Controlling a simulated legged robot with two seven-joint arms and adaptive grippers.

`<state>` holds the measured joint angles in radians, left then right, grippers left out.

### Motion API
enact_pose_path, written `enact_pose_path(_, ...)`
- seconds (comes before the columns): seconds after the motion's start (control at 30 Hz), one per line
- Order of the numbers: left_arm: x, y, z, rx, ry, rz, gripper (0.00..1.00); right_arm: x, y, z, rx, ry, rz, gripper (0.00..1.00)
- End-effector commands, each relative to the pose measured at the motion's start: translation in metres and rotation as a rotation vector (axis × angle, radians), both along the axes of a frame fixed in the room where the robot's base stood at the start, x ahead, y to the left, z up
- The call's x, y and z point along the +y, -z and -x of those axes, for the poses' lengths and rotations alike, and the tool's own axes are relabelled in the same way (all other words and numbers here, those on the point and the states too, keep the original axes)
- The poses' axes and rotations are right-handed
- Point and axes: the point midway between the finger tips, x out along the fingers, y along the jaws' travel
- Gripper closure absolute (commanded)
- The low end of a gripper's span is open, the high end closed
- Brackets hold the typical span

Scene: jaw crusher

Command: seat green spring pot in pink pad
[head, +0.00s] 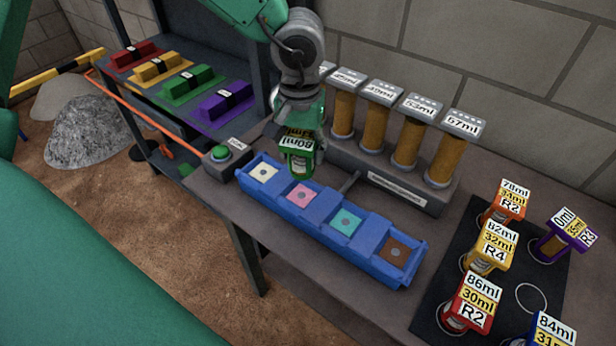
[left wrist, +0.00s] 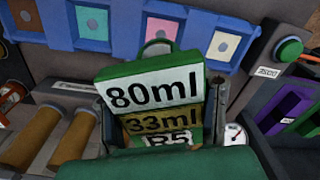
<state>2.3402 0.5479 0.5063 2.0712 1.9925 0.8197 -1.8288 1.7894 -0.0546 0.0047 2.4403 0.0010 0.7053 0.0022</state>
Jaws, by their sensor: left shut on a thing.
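The green spring pot (head: 298,160) hangs upright in my left gripper (head: 299,132), above the back edge of the blue tray (head: 330,222). In the left wrist view the pot (left wrist: 150,88) shows its label reading 80ml, 33ml and R5, between the fingers of the left gripper (left wrist: 160,115). The pink pad (head: 302,195) lies in the tray's second pocket from the left, just below the pot in the head view, and is empty. The pink pad also shows in the left wrist view (left wrist: 159,48), partly hidden by the pot. My right gripper is not in view.
The tray's cream pad (head: 264,172), teal pad (head: 346,220) and brown pad (head: 395,252) are empty. Behind it stands a rack of brown columns (head: 408,141). A green button box (head: 220,153) is at left. Several labelled pots, including a red one (head: 467,303), stand on a dark mat (head: 432,318).

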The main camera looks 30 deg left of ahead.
Motion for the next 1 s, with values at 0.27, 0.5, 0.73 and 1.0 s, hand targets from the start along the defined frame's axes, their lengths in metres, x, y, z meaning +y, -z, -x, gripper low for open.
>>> enact_pose_path(0.27,0.001,0.039,-0.003,0.001,0.0,-0.001,0.91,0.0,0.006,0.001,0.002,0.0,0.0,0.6)
enact_pose_path(0.5,0.001,0.07,-0.002,0.001,0.002,-0.001,0.91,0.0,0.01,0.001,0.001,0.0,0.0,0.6)
enact_pose_path(0.73,0.001,0.072,-0.002,0.0,0.001,0.001,0.91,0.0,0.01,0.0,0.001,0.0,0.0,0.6)
enact_pose_path(1.0,0.001,0.073,-0.002,0.001,0.0,0.001,0.33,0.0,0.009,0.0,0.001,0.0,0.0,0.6)
